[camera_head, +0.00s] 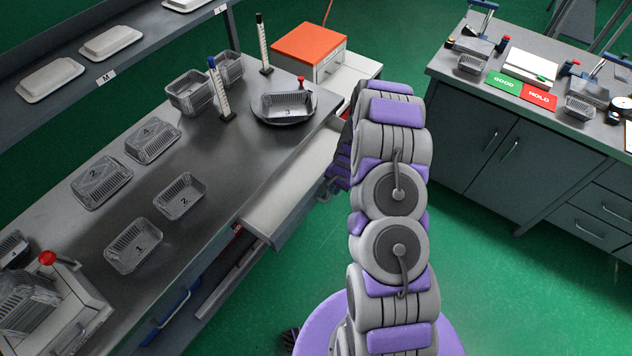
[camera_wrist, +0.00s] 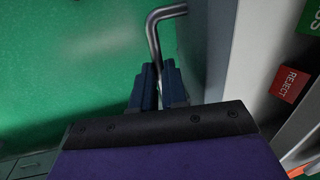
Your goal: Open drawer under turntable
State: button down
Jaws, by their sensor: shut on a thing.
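The turntable (camera_head: 262,116) is a dark round plate at the table's right end, with a foil tray marked 3 (camera_head: 287,106) on it. Below it, a pale drawer (camera_head: 288,197) stands pulled out from the table, its inside partly visible. In the wrist view my gripper (camera_wrist: 158,88) is shut on the drawer's bent metal handle (camera_wrist: 153,32), beside the drawer front (camera_wrist: 208,50). In the head view my arm hides most of the gripper and the handle.
Several foil trays, such as tray 1 (camera_head: 133,246), lie on the table (camera_head: 225,180). An orange-topped box (camera_head: 309,45) stands behind. A second bench (camera_head: 480,130) is at right, with green floor between.

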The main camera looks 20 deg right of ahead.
jog(key=s+d, duration=0.5)
jog(key=s, duration=0.2)
jog(key=shift+s+p, duration=0.15)
jog(key=shift+p, duration=0.3)
jog(key=c, duration=1.4)
grip_release()
jog(key=shift+c, duration=0.2)
jog(key=shift+d+r, duration=0.1)
notch_tip(320, 180, up, 17)
jog(key=s+d+p, duration=0.2)
jog(key=shift+s+p, duration=0.2)
jog(key=shift+p, duration=0.2)
